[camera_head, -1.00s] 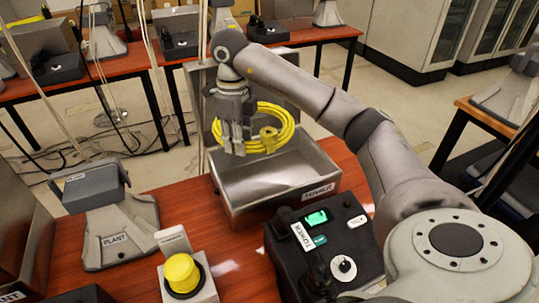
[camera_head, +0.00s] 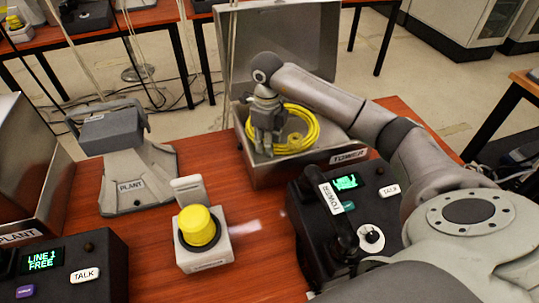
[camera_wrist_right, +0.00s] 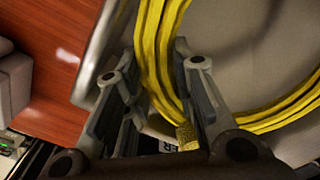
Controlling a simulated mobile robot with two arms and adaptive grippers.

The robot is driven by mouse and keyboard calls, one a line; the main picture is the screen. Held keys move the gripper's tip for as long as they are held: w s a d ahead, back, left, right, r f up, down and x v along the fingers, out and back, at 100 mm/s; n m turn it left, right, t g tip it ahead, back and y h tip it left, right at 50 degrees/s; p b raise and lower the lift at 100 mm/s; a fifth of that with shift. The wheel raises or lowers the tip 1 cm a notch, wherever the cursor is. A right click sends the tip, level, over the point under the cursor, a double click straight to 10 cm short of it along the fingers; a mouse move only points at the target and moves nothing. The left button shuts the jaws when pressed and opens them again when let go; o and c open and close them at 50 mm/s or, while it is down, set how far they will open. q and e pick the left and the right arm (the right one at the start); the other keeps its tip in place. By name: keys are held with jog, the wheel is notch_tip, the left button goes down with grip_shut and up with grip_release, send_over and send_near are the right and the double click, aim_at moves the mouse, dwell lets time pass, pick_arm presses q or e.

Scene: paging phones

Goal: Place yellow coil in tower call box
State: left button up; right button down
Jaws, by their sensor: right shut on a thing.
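The yellow coil (camera_head: 316,130) is a bundled ring of cable. It sits within the open grey metal box labelled TOWER (camera_head: 295,175), below the rim at the back; whether it touches the floor I cannot tell. My right gripper (camera_head: 265,148) points down into the box at the coil's left side and is shut on it. In the right wrist view the coil (camera_wrist_right: 152,45) passes between the fingers (camera_wrist_right: 155,75), and the box's left rim (camera_wrist_right: 97,50) lies beside them. My left gripper is not in view.
A black TOWER phone unit (camera_head: 310,215) stands in front of the box. A yellow button on a grey base (camera_head: 200,228), a grey PLANT handset stand (camera_head: 135,180) and a black LINE 1 unit (camera_head: 70,270) are to the left. The box's lid (camera_head: 290,45) stands open behind.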

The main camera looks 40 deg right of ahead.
notch_tip(320, 180, down, 7)
jog(key=shift+p, duration=0.3)
jog(key=c, duration=1.2)
grip_release()
notch_tip(320, 180, up, 12)
jog(key=shift+a+r+b, duration=0.1)
jog(key=shift+b, duration=0.65)
